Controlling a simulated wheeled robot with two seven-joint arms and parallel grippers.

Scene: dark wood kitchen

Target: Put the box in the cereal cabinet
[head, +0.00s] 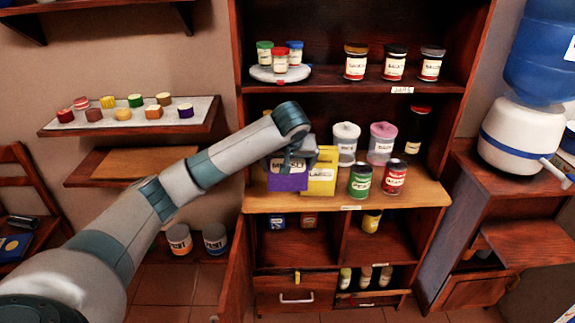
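A purple box (287,180) with a white label stands at the left of the cabinet's middle shelf (330,202). A yellow box (322,178) stands right beside it. My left arm reaches in from the left, and my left gripper (298,156) points down at the top of the purple box. The gripper's fingers are small and partly hidden, so I cannot tell whether they grip the box. My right gripper is out of view.
Jars stand right of the boxes, including a green can (359,181) and a red can (394,177). A wooden door (236,272) stands open at the cabinet's lower left. A water dispenser (522,134) stands at the right. The lower left compartment's front is clear.

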